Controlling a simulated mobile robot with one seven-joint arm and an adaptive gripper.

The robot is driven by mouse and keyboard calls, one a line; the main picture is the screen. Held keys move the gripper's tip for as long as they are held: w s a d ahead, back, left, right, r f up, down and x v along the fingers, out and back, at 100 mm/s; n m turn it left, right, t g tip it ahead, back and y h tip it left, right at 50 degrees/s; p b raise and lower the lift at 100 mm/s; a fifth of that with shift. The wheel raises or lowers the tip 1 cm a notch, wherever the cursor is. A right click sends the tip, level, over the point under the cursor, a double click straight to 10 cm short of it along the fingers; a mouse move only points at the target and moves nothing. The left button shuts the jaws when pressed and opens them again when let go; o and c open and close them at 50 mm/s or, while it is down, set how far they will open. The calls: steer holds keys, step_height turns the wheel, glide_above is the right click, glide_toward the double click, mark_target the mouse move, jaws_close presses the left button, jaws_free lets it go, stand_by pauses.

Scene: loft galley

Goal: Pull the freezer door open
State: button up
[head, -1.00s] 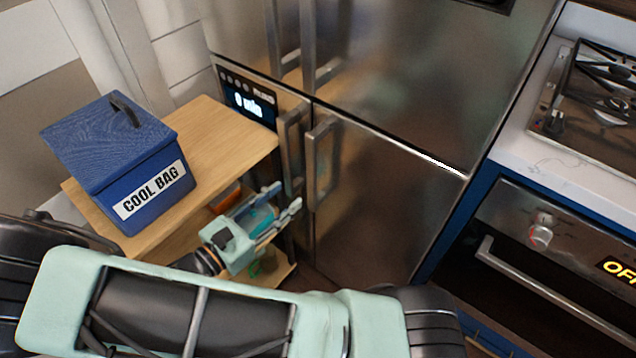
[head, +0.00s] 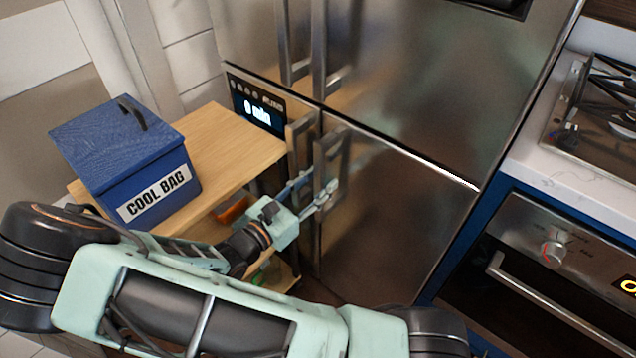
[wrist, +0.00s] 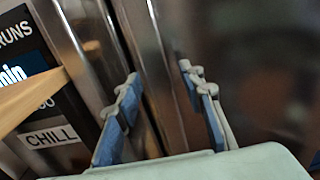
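The steel fridge-freezer has two lower doors. The lower right door (head: 400,220) is shut, with an upright bar handle (head: 341,150). The lower left door's handle (head: 292,160) stands close beside it.
A blue cool bag (head: 150,165) sits on a wooden cart top (head: 235,140), left of my gripper and close to the fridge. An oven (head: 530,270) and a hob (head: 600,110) stand at the right. A CHILL label (wrist: 52,137) shows in the wrist view.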

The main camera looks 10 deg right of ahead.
steer(key=shift+c, duration=0.3)
jaws_close()
steer(key=shift+s, duration=0.1)
